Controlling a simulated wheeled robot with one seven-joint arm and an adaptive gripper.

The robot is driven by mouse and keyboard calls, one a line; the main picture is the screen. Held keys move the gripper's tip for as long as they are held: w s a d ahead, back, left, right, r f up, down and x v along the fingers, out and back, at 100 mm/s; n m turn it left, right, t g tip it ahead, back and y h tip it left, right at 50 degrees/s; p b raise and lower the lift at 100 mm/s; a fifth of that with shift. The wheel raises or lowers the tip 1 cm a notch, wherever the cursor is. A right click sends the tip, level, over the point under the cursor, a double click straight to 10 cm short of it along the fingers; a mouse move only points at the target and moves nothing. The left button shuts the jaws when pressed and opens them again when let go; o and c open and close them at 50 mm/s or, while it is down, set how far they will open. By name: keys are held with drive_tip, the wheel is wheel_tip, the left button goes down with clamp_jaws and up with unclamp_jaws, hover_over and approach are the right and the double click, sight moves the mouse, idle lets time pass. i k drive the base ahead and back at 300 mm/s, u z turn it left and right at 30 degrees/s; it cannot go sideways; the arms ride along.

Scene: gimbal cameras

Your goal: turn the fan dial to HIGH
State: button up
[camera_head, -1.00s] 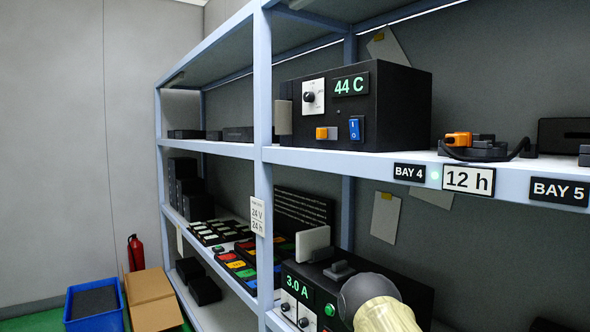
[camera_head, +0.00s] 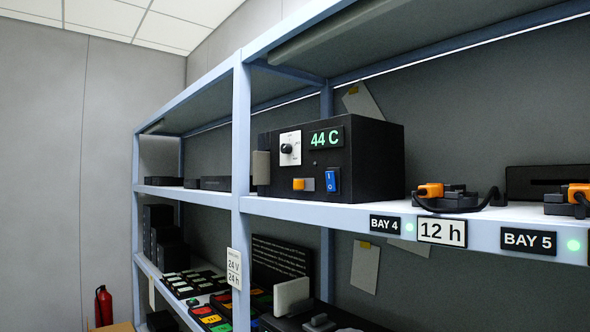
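A black box unit (camera_head: 365,160) stands on the upper shelf above the BAY 4 label and shows "44 C" on a green display (camera_head: 326,137). Its front has a white plate (camera_head: 290,158) with a dark round dial (camera_head: 287,148); the plate's markings are too small to read, so I cannot tell the setting. Below are an orange piece (camera_head: 299,184) in a grey slot and a blue switch (camera_head: 332,181). My gripper is not in view.
The upper shelf's front edge (camera_head: 330,216) carries BAY 4, "12 h" and BAY 5 labels. Black devices with orange plugs and a cable (camera_head: 431,190) sit to the right. A blue upright post (camera_head: 241,150) stands left of the unit. A fire extinguisher (camera_head: 103,306) is at lower left.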

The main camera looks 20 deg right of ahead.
sight(285, 149)
drive_tip(key=k, duration=0.5)
drive_tip(key=u, duration=1.6)
drive_tip(key=i, duration=1.3)
drive_tip(key=z, duration=2.05)
